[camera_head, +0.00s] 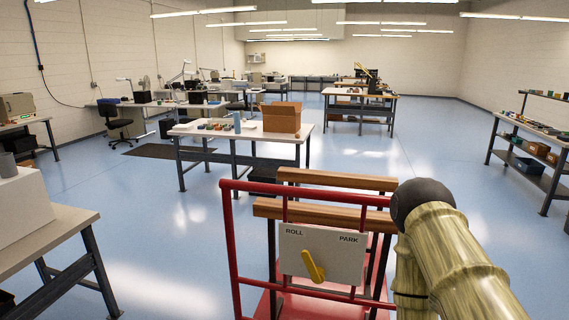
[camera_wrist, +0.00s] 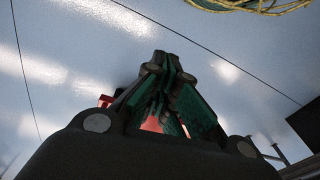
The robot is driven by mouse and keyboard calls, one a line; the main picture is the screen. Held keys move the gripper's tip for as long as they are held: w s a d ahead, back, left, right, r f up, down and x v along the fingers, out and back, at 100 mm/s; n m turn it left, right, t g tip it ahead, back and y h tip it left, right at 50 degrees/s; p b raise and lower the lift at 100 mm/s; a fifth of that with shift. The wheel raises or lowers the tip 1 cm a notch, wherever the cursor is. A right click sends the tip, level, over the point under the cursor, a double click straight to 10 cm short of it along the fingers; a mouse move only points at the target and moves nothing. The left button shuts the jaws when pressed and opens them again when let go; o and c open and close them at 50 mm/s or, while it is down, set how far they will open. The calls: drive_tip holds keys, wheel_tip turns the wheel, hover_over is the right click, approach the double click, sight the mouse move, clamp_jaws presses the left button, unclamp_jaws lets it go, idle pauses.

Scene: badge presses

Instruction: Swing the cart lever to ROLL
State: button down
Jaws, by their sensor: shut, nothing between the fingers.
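The cart (camera_head: 228,240) has a red tube frame and stands in front of me in the head view. Its pale plate (camera_head: 345,262) is marked ROLL at upper left and PARK at upper right. The yellow cart lever (camera_head: 313,267) on the plate leans up and to the left, toward the ROLL side. My gripper (camera_wrist: 168,58) shows in the wrist view with its fingers together and nothing between the tips. A bit of red shows behind the fingers. The lever cannot be made out in the wrist view. My arm covers the cart's right side in the head view, and the gripper is hidden there.
Wooden bars (camera_head: 335,180) lie across the cart top. A table (camera_head: 75,228) stands close at left. A workbench with a cardboard box (camera_head: 282,118) is beyond the cart. Shelving (camera_head: 540,168) stands at right. Yellow cable (camera_wrist: 250,5) lies on the floor. Blue floor is open around.

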drive_tip(key=w+a+r+m+t+y+b, duration=0.1)
drive_tip(key=w+r+t+b, duration=0.15)
drive_tip(key=w, duration=0.55)
drive_tip(key=w+a+r+m+t+y+b, duration=0.1)
drive_tip(key=w+r+m, duration=0.1)
drive_tip(key=w+r, duration=0.35)
drive_tip(key=w+a+r+m+t+y+b, duration=0.1)
drive_tip(key=w+r+t, duration=0.1)
drive_tip(key=w, duration=0.7)
drive_tip(key=w+r+m+t+y+b, duration=0.2)
drive_tip(key=w+r+t, duration=0.2)
drive_tip(key=w+r, duration=0.65)
wheel_tip(320, 180, up, 13)
drive_tip(key=m+t+y, duration=0.2)
drive_tip(key=t, duration=0.1)
hover_over(312, 266)
drive_tip(key=s+d, duration=0.2)
drive_tip(key=d, duration=0.5)
drive_tip(key=shift+w+a+f+h, duration=0.15)
drive_tip(key=shift+w+a+f, duration=0.1)
drive_tip(key=shift+a, duration=0.35)
drive_tip(key=shift+w+a+f+h, duration=0.15)
drive_tip(key=shift+w+a, duration=0.1)
drive_tip(key=shift+a, duration=0.3)
drive_tip(key=shift+w+a+f+p, duration=0.15)
drive_tip(key=shift+a+f+p, duration=0.1)
drive_tip(key=shift+a, duration=0.15)
drive_tip(key=shift+w+a+f+p, duration=0.1)
drive_tip(key=shift+a+p, duration=0.1)
drive_tip(key=shift+a, duration=0.15)
